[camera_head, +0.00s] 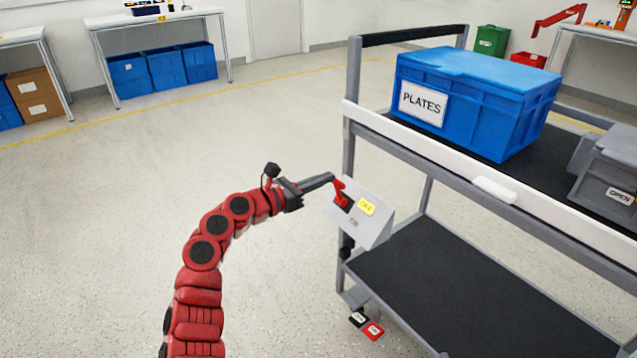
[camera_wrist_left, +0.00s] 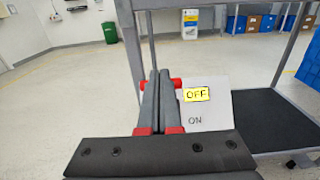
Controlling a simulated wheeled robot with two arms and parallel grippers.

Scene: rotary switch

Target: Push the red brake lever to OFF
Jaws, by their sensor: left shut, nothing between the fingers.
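The red brake lever (camera_head: 340,193) sits on a grey sloped switch box (camera_head: 372,228) fixed to the cart's corner post. The box has a yellow OFF label (camera_head: 366,206) at the top and ON printed below it. My left gripper (camera_head: 332,177) is shut and empty, its fingertips at the lever, close to or touching it. In the left wrist view the shut fingers (camera_wrist_left: 162,78) cover most of the lever, and red bits (camera_wrist_left: 176,83) show at both sides of the tips. The OFF label (camera_wrist_left: 196,94) is just right of the fingers. My right gripper is not in view.
The grey cart (camera_head: 352,88) has a blue PLATES crate (camera_head: 475,100) and a grey bin (camera_head: 608,170) on its upper shelf. Its lower shelf (camera_head: 450,290) is bare. Red and black pedals (camera_head: 373,331) sit low at the corner. Open floor lies left.

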